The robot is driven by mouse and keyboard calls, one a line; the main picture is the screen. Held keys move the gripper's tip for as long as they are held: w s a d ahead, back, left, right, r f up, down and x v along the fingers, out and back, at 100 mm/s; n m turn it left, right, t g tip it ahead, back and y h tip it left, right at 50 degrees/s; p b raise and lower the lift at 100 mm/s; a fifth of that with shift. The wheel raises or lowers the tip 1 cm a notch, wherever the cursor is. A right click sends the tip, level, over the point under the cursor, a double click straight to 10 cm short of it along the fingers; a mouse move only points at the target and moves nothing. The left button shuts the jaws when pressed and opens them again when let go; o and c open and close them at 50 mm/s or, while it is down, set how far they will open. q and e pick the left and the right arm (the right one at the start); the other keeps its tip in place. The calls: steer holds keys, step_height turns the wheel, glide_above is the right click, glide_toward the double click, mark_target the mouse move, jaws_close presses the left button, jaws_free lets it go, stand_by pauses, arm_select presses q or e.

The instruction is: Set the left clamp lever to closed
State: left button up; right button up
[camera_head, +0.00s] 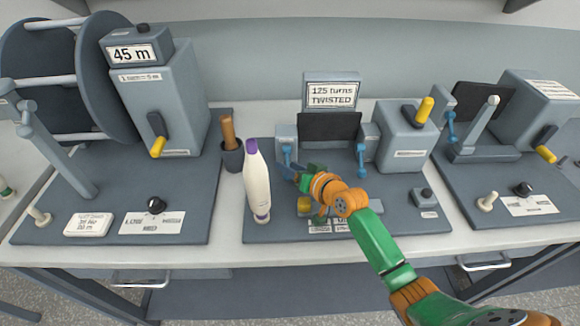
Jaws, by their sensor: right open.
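The left clamp (286,136) is a grey block left of the dark panel on the middle station. Its blue lever (287,154) hangs down on the front face. My right gripper (302,175) is open and just below and right of this lever, with its fingers close to the lever's lower end. Whether they touch it I cannot tell. The gripper and orange wrist hide part of the base behind. The matching right clamp (368,136) has a blue lever (361,158), also pointing down. My left gripper is out of view.
A white bottle with a purple cap (257,183) stands close left of my right gripper. A dark cup with a wooden handle (231,153) is behind it. A box with a yellow-handled crank (405,135) stands right of the clamps. A sign reads "125 turns TWISTED" (332,94).

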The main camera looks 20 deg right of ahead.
steer(key=shift+s, duration=0.1)
steer(key=shift+s+r, duration=0.1)
jaws_close()
stand_by(1.2)
